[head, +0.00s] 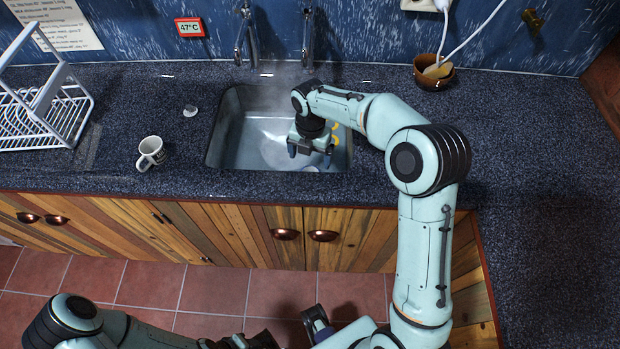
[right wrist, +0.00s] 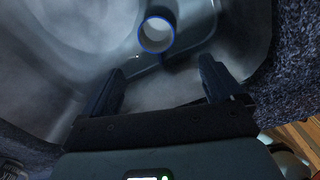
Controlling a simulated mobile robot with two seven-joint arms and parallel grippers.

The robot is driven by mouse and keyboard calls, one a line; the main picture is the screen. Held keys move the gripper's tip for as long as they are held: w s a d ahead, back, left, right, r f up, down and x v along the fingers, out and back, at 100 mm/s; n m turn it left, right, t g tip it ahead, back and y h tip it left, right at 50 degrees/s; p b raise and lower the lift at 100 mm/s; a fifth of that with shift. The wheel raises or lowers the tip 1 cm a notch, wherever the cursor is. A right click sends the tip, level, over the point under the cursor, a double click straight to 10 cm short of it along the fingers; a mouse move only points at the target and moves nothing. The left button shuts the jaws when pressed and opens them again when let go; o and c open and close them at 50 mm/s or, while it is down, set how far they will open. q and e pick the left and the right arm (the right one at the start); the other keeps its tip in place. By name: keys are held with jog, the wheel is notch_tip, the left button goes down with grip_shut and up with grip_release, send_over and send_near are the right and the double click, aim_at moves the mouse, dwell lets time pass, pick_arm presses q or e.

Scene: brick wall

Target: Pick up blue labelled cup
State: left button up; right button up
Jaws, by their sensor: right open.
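A cup with a blue rim (right wrist: 157,34) shows in the right wrist view, seen from above inside the sink. Its side label is not visible there. My right gripper (right wrist: 160,70) is open and empty, and the cup lies beyond its fingertips, apart from them. In the head view my right gripper (head: 310,153) points down over the sink. A pale piece (head: 311,168) just below it may be the cup, mostly hidden by the gripper. My left gripper (head: 318,323) is low at the bottom of the head view, over the floor; its jaw state is unclear.
The steaming sink (head: 226,128) is set in a dark speckled counter (head: 510,130). A white mug with dark print (head: 151,152) stands left of the sink. A white dish rack (head: 45,120) is at far left, a brown bowl (head: 434,74) at back right. Taps rise behind the sink.

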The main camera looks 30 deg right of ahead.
send_over(310, 170)
jog(key=s+a, duration=0.2)
jog(key=s, duration=0.1)
notch_tip(310, 170, down, 8)
jog(key=shift+s+d+r, duration=0.1)
jog(key=shift+r, duration=0.05)
jog(key=f, duration=0.5)
jog(key=shift+w+f+b, duration=0.15)
jog(key=shift+w+b, duration=0.15)
jog(key=shift+b, duration=0.05)
jog(key=c, duration=1.1)
